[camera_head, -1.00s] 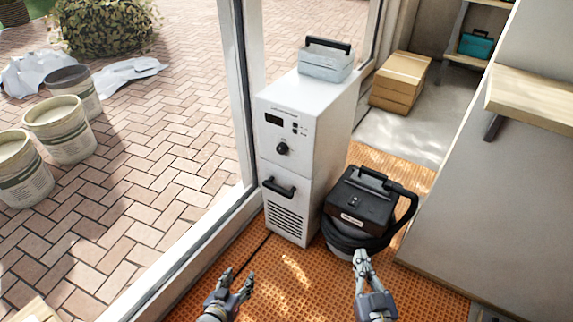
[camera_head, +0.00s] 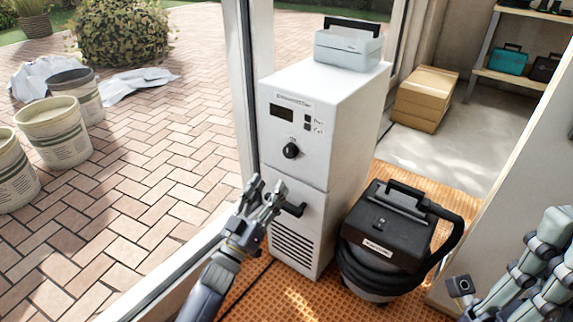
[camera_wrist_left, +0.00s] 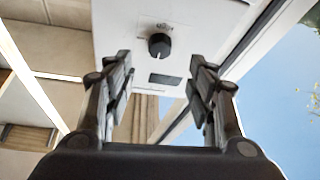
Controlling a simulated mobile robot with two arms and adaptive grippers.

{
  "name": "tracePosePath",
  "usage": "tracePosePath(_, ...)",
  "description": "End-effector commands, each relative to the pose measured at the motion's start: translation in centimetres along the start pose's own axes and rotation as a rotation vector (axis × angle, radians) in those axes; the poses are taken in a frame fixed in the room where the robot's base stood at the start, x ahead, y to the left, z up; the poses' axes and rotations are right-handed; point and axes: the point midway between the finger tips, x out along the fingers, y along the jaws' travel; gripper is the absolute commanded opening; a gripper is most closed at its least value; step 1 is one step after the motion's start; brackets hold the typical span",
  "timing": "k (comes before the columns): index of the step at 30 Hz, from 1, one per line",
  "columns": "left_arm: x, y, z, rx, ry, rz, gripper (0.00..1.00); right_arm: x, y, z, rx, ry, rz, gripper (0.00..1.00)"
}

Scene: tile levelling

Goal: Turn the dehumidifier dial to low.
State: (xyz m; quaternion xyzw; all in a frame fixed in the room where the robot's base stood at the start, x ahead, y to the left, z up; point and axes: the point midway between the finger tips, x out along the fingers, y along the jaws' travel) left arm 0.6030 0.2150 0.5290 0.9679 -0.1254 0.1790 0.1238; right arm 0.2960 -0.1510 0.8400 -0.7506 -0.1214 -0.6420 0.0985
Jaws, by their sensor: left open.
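The white dehumidifier (camera_head: 335,105) stands upright on the orange floor mat. Its round black dial (camera_head: 291,151) is on the upper front, below a dark display (camera_head: 282,112). My left gripper (camera_head: 264,186) is open and empty, in front of the cabinet and below the dial in the head view. In the left wrist view the dial (camera_wrist_left: 159,44) shows beyond and between the spread fingers (camera_wrist_left: 160,62), apart from them. Its pale pointer line faces the display side; the markings are too small to read. Parts of my right arm (camera_head: 535,265) show at the right edge; its jaw state is unclear.
A black handle (camera_head: 289,207) juts from the cabinet front, partly behind my left fingers. A grey box (camera_head: 348,48) sits on top. A black and grey vacuum (camera_head: 392,232) with a hose stands close at the right. A window frame (camera_head: 246,100) runs along the left.

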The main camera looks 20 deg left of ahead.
Motion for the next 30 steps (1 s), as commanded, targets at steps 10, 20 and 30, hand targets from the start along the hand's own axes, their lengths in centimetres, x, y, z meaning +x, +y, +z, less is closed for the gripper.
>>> tracePosePath(10, 6.4, 0.0, 0.2, 0.002, 0.002, 0.0, 0.52, 0.6, -0.1, 0.3, -0.008, 0.057, -0.023, 0.0)
tracePosePath(20, 9.2, 0.0, 0.1, 0.001, -0.001, -0.001, 0.52, 1.3, -0.2, 0.3, -0.012, 0.081, -0.035, 0.0)
tracePosePath(30, 9.3, 0.0, 0.1, 0.0, -0.002, -0.002, 0.36, 1.4, -0.2, 0.3, -0.012, 0.081, -0.036, 0.0)
